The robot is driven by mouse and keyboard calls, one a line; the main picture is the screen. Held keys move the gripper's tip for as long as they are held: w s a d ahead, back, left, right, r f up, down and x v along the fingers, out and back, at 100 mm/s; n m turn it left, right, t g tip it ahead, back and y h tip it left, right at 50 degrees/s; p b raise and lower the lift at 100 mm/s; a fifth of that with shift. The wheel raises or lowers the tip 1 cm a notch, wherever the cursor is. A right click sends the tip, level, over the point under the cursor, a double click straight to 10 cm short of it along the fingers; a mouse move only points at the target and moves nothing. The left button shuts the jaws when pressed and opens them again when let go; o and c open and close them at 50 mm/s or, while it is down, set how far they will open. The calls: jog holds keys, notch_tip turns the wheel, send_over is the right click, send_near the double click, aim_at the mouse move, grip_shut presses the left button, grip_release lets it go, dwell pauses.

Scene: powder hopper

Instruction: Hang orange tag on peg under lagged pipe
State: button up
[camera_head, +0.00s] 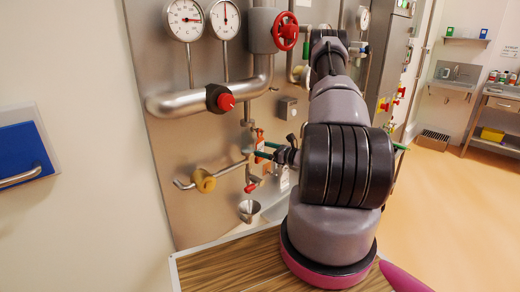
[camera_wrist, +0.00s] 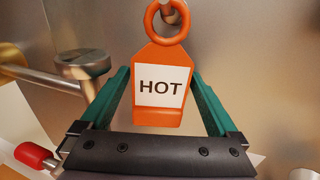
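The orange tag (camera_wrist: 165,118) with a white HOT label and a ring at its top stands upright in the wrist view. It is small in the head view (camera_head: 259,139), below the thick grey pipe (camera_head: 180,104). My gripper (camera_wrist: 162,72) has one green finger along each side of the tag, and the fingertips appear to touch its edges. The gripper also shows in the head view (camera_head: 266,150). A grey metal peg end (camera_wrist: 166,6) shows inside the ring's opening at the top edge. I cannot tell whether the ring is around the peg or in front of it.
A thin lower pipe with a yellow fitting (camera_head: 204,180) and a red-handled valve (camera_head: 251,185) runs close to my gripper. A small metal funnel (camera_head: 249,209) is below. Gauges (camera_head: 186,20) and a red handwheel (camera_head: 286,31) are above. A wooden surface (camera_head: 225,268) lies in front.

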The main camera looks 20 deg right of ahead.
jog(key=v, duration=1)
jog(key=shift+s+d, duration=0.25)
jog(key=shift+s, duration=0.1)
